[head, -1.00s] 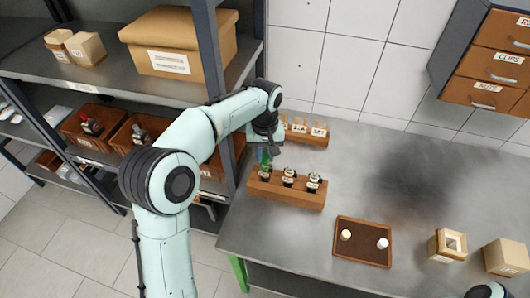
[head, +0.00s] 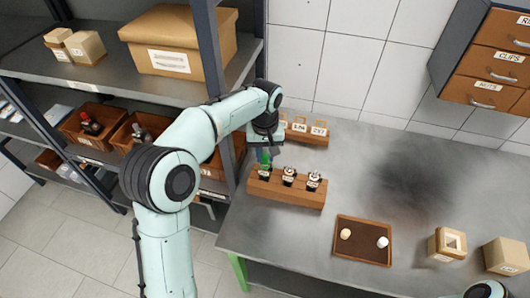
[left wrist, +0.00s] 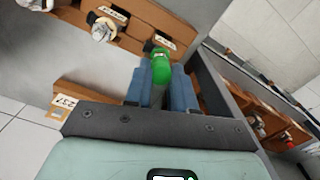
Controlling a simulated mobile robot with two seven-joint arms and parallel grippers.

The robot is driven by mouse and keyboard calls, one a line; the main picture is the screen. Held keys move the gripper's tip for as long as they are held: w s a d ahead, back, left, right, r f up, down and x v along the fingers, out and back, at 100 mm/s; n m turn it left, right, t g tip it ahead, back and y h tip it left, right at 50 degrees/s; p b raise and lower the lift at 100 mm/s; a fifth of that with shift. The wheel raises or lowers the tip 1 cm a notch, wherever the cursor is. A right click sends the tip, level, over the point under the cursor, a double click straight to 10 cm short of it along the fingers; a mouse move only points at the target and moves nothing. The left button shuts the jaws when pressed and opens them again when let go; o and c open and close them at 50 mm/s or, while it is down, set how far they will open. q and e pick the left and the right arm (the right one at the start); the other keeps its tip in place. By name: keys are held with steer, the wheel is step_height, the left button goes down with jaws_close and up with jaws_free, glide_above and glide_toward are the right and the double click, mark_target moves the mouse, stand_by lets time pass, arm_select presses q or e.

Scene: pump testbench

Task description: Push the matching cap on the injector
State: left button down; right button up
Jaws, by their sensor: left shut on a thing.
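A wooden rack (head: 286,190) on the bench's left holds three dark injectors in a row: left (head: 264,174), middle (head: 288,178) and right (head: 313,182). My left gripper (head: 264,157) points down over the left injector. In the left wrist view its blue fingers (left wrist: 160,76) are shut on a green cap (left wrist: 162,56). The cap is right at the top of the left injector; whether it is fully seated I cannot tell. The middle injector, with a pale top, also shows in the left wrist view (left wrist: 104,28). My right gripper is out of view.
A brown tray (head: 362,261) holds a cream cap (head: 346,234) and a white cap (head: 383,242). Another labelled wooden rack (head: 308,136) stands behind. Boxes (head: 447,244) stand at the right. The shelf post is close to my left arm.

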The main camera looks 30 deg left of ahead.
arm_select(q)
steer(key=shift+f, duration=0.2)
stand_by(0.3)
jaws_free()
steer(key=shift+r+p, duration=0.65)
steer(key=shift+r, duration=0.75)
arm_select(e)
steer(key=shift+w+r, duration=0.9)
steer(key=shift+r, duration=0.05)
arm_select(q)
steer(key=shift+r, duration=0.45)
steer(key=shift+w+r+p, duration=0.1)
steer(key=shift+r+p, duration=0.5)
steer(key=shift+r, duration=1.15)
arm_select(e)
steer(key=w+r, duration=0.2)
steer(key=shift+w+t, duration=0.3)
